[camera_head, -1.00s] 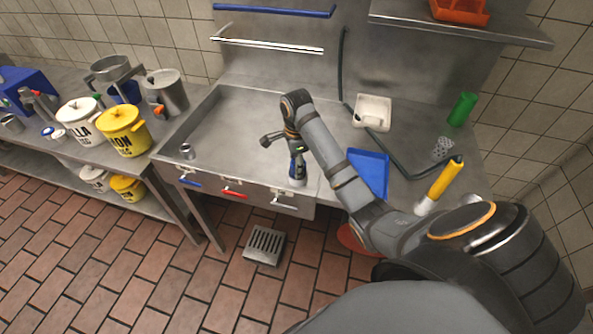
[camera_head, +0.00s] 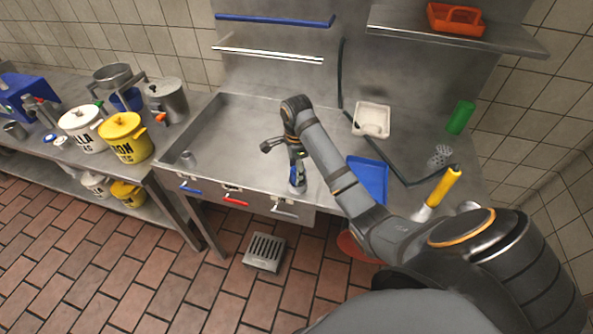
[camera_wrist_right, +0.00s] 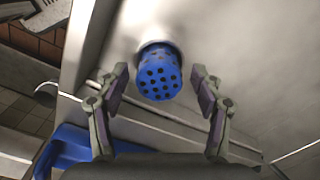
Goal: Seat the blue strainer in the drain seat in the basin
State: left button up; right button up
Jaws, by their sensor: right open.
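The blue strainer (camera_wrist_right: 159,76), a perforated blue cylinder, is between the fingers of my right gripper in the wrist view. Its dotted end faces the camera. My right gripper (camera_wrist_right: 158,88) is open, with one finger on each side and a visible gap to the strainer. A pale round patch shows behind the strainer; I cannot tell if it is a rim or a reflection. In the head view my right gripper (camera_head: 297,181) points down over the front right part of the steel basin (camera_head: 235,130). The drain seat is not clearly visible. My left gripper is not in view.
Right of the basin are a blue tray (camera_head: 368,180), a white tray (camera_head: 371,117), a yellow-handled tool (camera_head: 440,188), and a green cylinder (camera_head: 461,117). Yellow tub (camera_head: 125,138) is on the left counter.

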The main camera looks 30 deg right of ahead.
notch_tip(320, 180, up, 11)
jog(key=p, duration=1)
